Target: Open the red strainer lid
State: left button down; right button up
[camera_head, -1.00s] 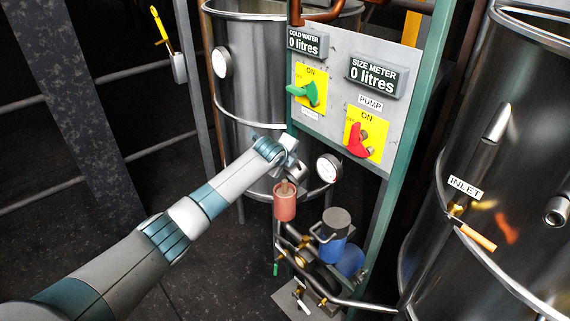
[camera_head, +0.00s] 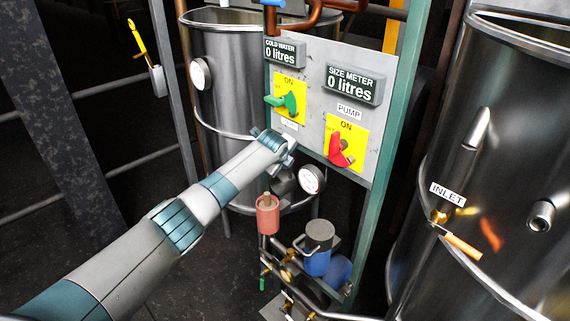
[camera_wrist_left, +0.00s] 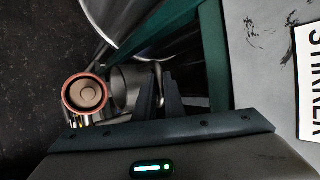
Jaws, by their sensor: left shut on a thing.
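The red strainer (camera_head: 267,217) is a pinkish-red cylinder with a tan peg sticking up from its top, below the control panel in the head view. In the left wrist view it shows from above as a red ring (camera_wrist_left: 86,95) with a tan round centre. My left gripper (camera_head: 284,152) is up and slightly right of the strainer, clear of it, close to the panel's lower left corner. In the left wrist view its dark fingers (camera_wrist_left: 160,92) are nearly together, on something I cannot make out. My right gripper is out of view.
The panel (camera_head: 309,137) carries a green handle (camera_head: 288,103) and a red handle (camera_head: 340,150). A round gauge (camera_head: 312,180) sits right of the strainer. A blue canister with a grey top (camera_head: 319,235) and pipes stand lower right. A big steel tank (camera_head: 500,150) fills the right.

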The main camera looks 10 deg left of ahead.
pick_arm(q)
jog(key=c, duration=1.8)
grip_release()
jog(key=shift+s, duration=0.1)
jog(key=shift+c, duration=0.2)
jog(key=shift+r, duration=0.1)
jog(key=shift+v, duration=1.15)
jog(key=b+v, duration=0.3)
jog(key=v, duration=1.2)
jog(key=shift+b, duration=0.4)
